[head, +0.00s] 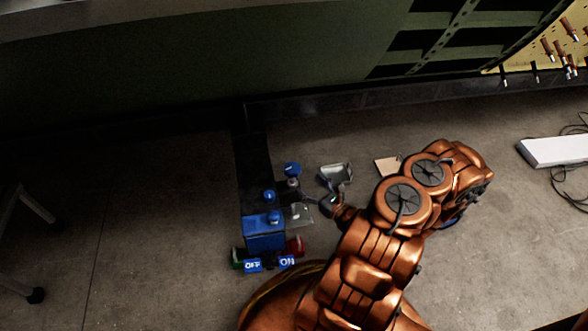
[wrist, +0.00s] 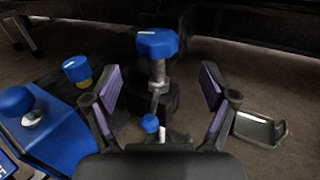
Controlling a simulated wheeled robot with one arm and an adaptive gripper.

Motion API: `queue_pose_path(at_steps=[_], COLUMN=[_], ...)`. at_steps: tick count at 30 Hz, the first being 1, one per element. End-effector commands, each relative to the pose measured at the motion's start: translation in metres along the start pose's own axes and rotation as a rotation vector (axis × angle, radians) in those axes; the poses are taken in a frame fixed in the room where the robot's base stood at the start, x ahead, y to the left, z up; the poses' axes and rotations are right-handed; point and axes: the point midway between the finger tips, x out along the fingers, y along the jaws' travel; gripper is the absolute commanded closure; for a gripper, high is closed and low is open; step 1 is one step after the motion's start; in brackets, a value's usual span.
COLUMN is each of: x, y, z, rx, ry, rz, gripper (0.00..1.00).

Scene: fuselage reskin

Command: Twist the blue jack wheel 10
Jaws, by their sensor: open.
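The blue jack wheel (wrist: 157,42) is a faceted blue cap with a white mark, on top of an upright grey metal post. In the wrist view it stands ahead of and between the fingers of my gripper (wrist: 161,84), beyond their tips. The fingers are spread wide with purple pads and hold nothing. A small blue ball knob (wrist: 150,123) sits lower, between the fingers.
A blue-topped knob (wrist: 76,68) and a round blue button (wrist: 15,102) stand left of the left finger. The blue box (head: 265,241) has OFF and ON labels in front. A grey tray (head: 337,173) and a tan square (head: 388,166) lie on the floor to the right.

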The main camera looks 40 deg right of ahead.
Motion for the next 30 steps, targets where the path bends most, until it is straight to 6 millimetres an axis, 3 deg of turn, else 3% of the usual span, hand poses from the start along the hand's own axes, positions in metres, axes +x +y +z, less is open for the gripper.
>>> queue_pose_path(at_steps=[18, 30], x=[0.068, 0.078], y=[0.005, 0.004], z=[-0.001, 0.001], rx=[-0.002, 0.000], ry=[-0.001, -0.002], rz=[0.014, 0.008], gripper=[0.16, 0.16])
